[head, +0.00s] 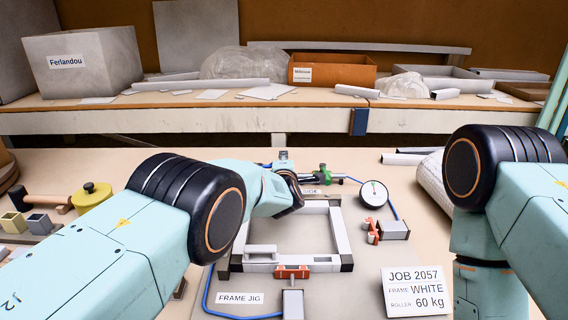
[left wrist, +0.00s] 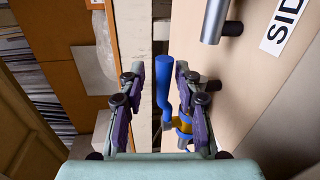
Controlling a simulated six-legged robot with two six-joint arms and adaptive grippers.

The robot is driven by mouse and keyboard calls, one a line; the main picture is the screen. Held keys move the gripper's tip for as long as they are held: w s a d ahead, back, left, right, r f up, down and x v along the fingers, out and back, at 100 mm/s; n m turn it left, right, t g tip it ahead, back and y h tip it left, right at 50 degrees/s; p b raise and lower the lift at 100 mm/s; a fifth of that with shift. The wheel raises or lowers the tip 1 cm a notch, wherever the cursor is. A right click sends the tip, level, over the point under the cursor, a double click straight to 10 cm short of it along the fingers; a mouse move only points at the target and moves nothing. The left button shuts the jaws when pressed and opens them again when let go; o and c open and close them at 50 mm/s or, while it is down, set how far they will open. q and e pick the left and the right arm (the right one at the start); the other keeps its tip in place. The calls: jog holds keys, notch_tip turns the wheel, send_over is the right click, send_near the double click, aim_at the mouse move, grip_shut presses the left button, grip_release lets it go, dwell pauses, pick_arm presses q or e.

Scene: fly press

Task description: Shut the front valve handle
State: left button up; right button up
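In the left wrist view a blue valve handle (left wrist: 163,88) runs lengthwise up the picture, with a blue and brass-coloured valve body (left wrist: 184,124) at its lower end. My left gripper (left wrist: 155,72) is open around it, one finger on each side. The handle stands nearer the right finger; I cannot tell whether it touches. In the head view my left wrist (head: 290,188) reaches over the back of the frame jig, and the valve handle is not clearly visible there. My right arm (head: 480,275) stands at the right; its gripper is not in view.
A white frame (head: 342,230) lies in the jig with red clamps (head: 292,272) beside it. A gauge (head: 373,194), green-topped fitting (head: 323,169) and blue hose are near the back. A job card (head: 415,290) is at front right. A shelf with boxes runs behind.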

pick_arm(q)
jog(key=shift+c, duration=0.8)
jog(key=shift+w+d+f, duration=0.15)
jog(key=shift+w+f, duration=0.15)
jog(key=shift+f, duration=0.1)
jog(key=c, duration=0.3)
jog(key=shift+c, duration=0.7)
jog(key=shift+s+r, duration=0.1)
grip_shut()
